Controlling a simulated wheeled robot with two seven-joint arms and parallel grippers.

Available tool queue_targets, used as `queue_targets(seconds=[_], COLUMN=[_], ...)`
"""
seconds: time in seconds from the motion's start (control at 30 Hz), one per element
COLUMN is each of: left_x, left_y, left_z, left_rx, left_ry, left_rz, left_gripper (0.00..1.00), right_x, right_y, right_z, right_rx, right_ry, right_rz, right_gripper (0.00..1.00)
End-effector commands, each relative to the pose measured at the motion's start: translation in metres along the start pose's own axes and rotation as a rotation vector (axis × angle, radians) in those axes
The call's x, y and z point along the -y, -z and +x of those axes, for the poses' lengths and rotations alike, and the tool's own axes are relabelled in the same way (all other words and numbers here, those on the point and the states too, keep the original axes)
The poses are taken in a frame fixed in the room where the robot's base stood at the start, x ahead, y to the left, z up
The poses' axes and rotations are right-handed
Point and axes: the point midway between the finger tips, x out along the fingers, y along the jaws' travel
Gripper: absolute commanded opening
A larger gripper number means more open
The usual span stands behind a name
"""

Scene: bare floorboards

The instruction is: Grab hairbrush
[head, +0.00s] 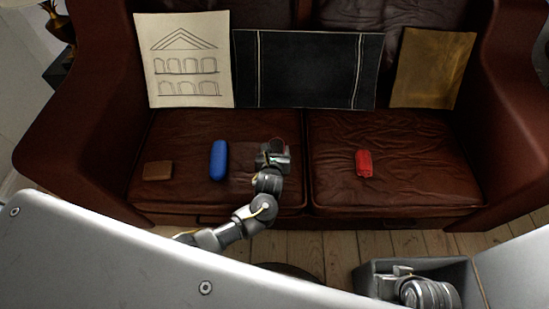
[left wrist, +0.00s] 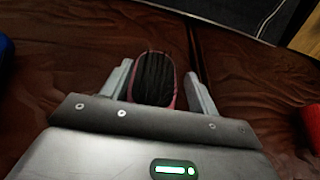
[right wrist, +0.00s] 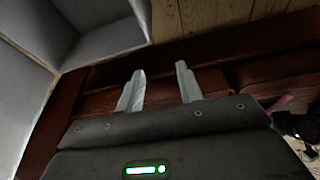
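The hairbrush (left wrist: 153,82), with dark bristles and a pink rim, lies on the sofa's left seat cushion. In the left wrist view it sits between the two fingers of my left gripper (left wrist: 160,85), with a gap beside the right finger. My left gripper (head: 272,155) is open, low over the cushion, and hides most of the brush in the head view. My right gripper (right wrist: 160,88) is open and empty in front of the sofa. A pink piece (right wrist: 282,102), perhaps the brush's handle, shows at the right edge of the right wrist view.
On the left cushion are a blue rounded case (head: 218,160) and a brown wallet-like item (head: 157,171). A red object (head: 364,163) lies on the right cushion (head: 430,165). Three panels lean on the backrest: a drawing (head: 185,60), a black one (head: 305,70), a gold one (head: 432,68).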

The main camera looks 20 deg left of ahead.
Motion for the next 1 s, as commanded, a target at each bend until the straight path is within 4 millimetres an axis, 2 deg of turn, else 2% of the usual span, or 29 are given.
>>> queue_targets(seconds=[0.03,0.33,0.57,0.73,0.87,1.0], left_x=[0.000,0.000,0.000,0.000,0.001,0.003], left_y=[0.000,0.000,-0.001,-0.009,-0.026,-0.052], left_z=[0.000,0.000,0.000,-0.004,-0.010,-0.021], left_rx=[0.000,0.000,0.001,0.001,0.003,0.003], left_ry=[0.000,0.000,0.000,-0.001,-0.001,0.000], left_rz=[0.000,0.000,0.000,-0.001,-0.002,-0.001], left_gripper=[0.53,0.14,0.14,0.14,0.14,0.14], right_x=[0.000,0.000,0.000,0.000,0.001,0.002], right_y=[0.000,0.000,0.000,0.002,0.002,-0.002], right_z=[0.000,0.000,0.000,0.002,0.023,0.049], right_rx=[0.000,0.001,0.001,-0.005,0.014,0.031], right_ry=[0.000,0.000,0.000,0.000,0.003,0.005], right_rz=[0.000,0.000,0.000,0.000,-0.001,-0.003], right_gripper=[0.36,0.36,0.36,0.36,0.36,0.36])
